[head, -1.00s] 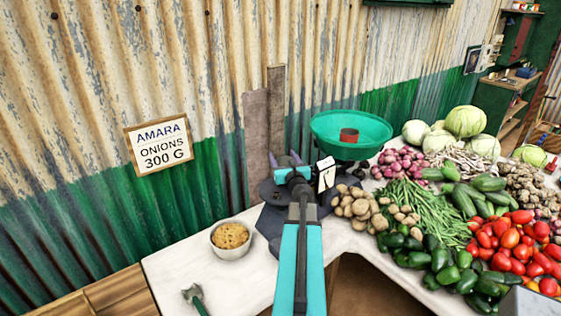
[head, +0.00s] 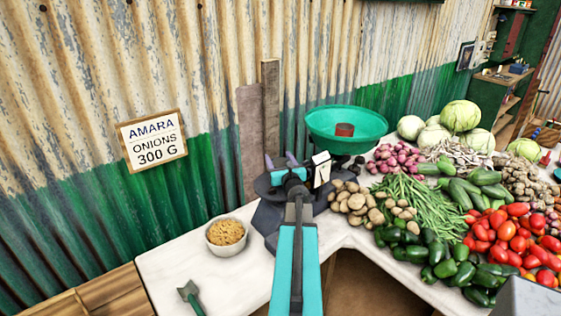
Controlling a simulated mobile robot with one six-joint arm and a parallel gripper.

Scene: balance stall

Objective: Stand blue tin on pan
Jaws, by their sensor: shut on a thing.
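A green pan (head: 320,130) sits at the back of the counter, and a reddish-brown tin (head: 344,130) stands in it. My gripper (head: 280,161) is left of the pan, above a dark plate (head: 262,187), which looks like part of the same balance. Its two greyish-purple fingers point away from me. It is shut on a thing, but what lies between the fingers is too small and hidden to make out. I cannot pick out a blue tin for certain. A white card or dial (head: 321,168) stands between my gripper and the pan.
A bowl of brown grains (head: 226,233) and a green-handled tool (head: 190,296) are on the left counter. Potatoes (head: 358,201), onions (head: 398,158), beans and tomatoes crowd the right. A corrugated wall with a sign (head: 152,140) stands behind. White counter lies bare around the bowl.

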